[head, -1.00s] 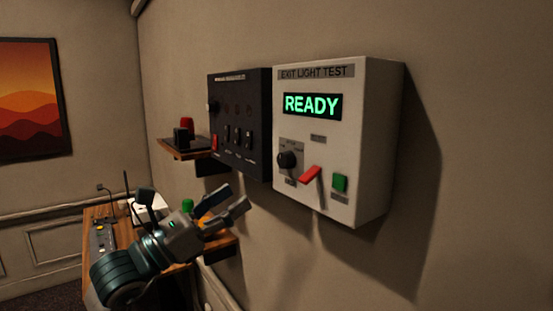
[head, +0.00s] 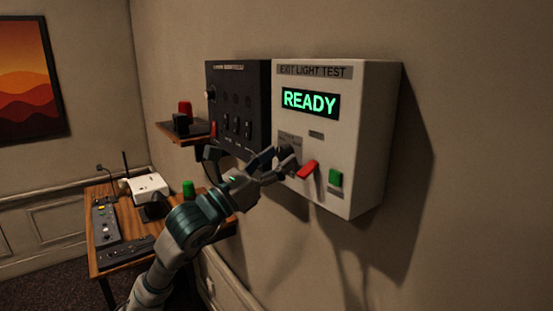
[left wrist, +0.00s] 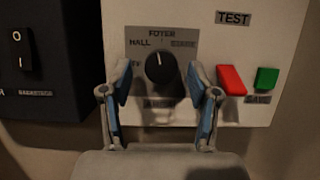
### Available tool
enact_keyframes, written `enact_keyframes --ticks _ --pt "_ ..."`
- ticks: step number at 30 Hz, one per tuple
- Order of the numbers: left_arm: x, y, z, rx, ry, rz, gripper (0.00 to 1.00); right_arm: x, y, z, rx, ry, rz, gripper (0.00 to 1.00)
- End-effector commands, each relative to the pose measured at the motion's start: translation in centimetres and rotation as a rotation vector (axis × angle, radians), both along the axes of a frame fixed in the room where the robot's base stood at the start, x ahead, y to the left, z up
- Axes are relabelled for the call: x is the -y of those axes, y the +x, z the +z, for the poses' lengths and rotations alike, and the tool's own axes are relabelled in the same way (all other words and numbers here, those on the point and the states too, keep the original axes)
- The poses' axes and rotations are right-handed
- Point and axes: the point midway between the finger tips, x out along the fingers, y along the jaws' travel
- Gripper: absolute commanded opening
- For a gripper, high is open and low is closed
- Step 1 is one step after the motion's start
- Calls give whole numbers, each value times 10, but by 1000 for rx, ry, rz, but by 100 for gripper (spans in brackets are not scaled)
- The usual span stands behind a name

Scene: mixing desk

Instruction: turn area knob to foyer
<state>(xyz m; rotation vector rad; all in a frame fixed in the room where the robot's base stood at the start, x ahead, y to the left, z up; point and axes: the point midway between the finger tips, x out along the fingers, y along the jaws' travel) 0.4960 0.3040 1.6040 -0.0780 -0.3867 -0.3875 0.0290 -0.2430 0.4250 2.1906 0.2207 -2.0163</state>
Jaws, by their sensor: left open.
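The white exit light test box (head: 350,130) hangs on the wall with READY lit in green. Its black area knob (left wrist: 161,67) shows in the left wrist view, with FOYER printed above it and HALL at upper left. A pale mark on the knob points roughly up, towards FOYER. In the head view the knob (head: 287,152) is partly hidden by my left gripper (head: 278,166). That gripper (left wrist: 160,82) is open, with one finger on each side of the knob; I cannot tell whether they touch it. My right gripper is out of view.
A red lever (left wrist: 231,80) and a green button (left wrist: 266,79) sit right of the knob, close to the right finger. A black switch panel (head: 238,105) adjoins on the left. A shelf (head: 182,137) and a desk (head: 130,250) are further left.

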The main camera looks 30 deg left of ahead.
Motion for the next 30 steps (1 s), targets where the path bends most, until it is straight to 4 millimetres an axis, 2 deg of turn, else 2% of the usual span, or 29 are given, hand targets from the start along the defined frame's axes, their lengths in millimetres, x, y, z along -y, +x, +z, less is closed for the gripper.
enact_keyframes --ticks 1,8,14,24,30 --pt "0 0 0 0 0 0 58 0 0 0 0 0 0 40" --pt "-1 0 0 0 -1 2 1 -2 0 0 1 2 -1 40" --pt "-2 1 0 9 24 4 1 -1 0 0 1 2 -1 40" --pt "-4 2 2 95 229 3 1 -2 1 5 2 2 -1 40" --pt "-4 1 2 106 248 3 1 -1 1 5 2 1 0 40"
